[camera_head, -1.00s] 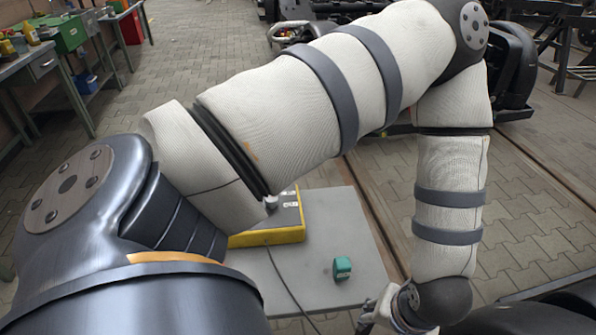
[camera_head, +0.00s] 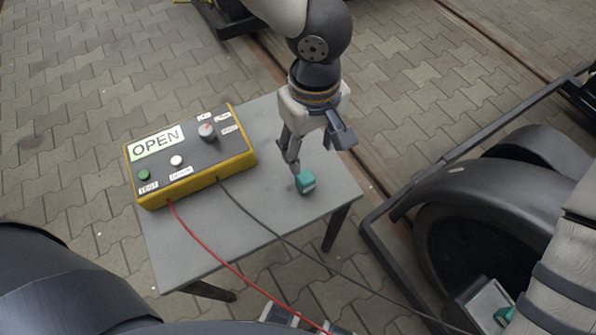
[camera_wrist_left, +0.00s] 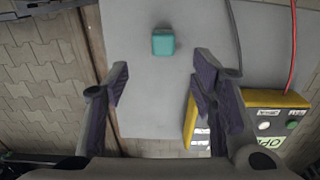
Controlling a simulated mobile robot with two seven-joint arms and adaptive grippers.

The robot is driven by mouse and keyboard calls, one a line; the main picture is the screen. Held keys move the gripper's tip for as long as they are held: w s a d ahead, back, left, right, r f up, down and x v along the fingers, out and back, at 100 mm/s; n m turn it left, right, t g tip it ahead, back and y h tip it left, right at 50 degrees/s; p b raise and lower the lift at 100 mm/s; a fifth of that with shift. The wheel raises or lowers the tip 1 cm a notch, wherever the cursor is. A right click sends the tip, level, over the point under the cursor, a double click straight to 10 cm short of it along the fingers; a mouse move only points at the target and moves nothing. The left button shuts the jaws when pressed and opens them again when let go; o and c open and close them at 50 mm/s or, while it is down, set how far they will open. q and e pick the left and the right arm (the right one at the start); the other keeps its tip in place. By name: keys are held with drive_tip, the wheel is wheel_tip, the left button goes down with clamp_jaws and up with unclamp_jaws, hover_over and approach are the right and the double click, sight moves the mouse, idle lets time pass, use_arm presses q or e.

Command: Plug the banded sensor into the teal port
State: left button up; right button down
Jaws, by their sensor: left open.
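A small teal block (camera_head: 305,182) with a paler marking lies on the grey table near its right side. It also shows in the left wrist view (camera_wrist_left: 163,42), ahead of the fingers. I cannot tell whether a band runs around it. My left gripper (camera_head: 320,153) is open and empty, pointing down above the table, with one fingertip close behind the block. In the left wrist view its fingers (camera_wrist_left: 160,78) are spread, with the block beyond the tips. A teal part (camera_head: 504,316) shows on a grey box at the lower right, partly hidden by my right arm. My right gripper is out of view.
A yellow test box (camera_head: 190,155) with an OPEN display, a knob and buttons stands on the left of the grey table (camera_head: 215,240). Red and black cables run from it across the table. A dark bogie wheel (camera_head: 480,220) stands at the right.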

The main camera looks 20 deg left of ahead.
sight(305, 177)
use_arm(q)
wheel_tip(305, 177, down, 7)
drive_tip(key=shift+r+b, duration=0.15)
drive_tip(key=shift+b, duration=0.2)
drive_tip(key=f, duration=0.5)
drive_tip(key=shift+s+a+f, duration=0.1)
drive_tip(key=shift+a+f, duration=0.15)
drive_tip(key=c, duration=1.2)
